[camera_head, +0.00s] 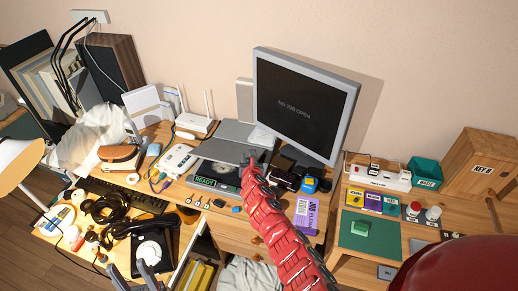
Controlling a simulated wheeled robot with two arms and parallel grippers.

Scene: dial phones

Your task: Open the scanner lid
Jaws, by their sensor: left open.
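The scanner (206,181) sits on the middle of the wooden desk, with a green READY display on its front. A grey flat panel, seemingly its lid (218,151), lies over its back part; I cannot tell how far it is raised. My red right arm reaches up from the bottom, and its gripper (251,157) is at the right edge of the panel. Its fingers are small and partly hidden, so contact and opening are unclear. My left gripper (144,272) is open and empty at the bottom left, near the black telephone (150,249), well away from the scanner.
A monitor (305,104) reading NO JOB OPEN stands behind and right. A white router (195,122) and white device (178,160) are left of the scanner. A black keyboard (125,195) and coiled cable lie further left. Small dark items crowd the scanner's right side.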

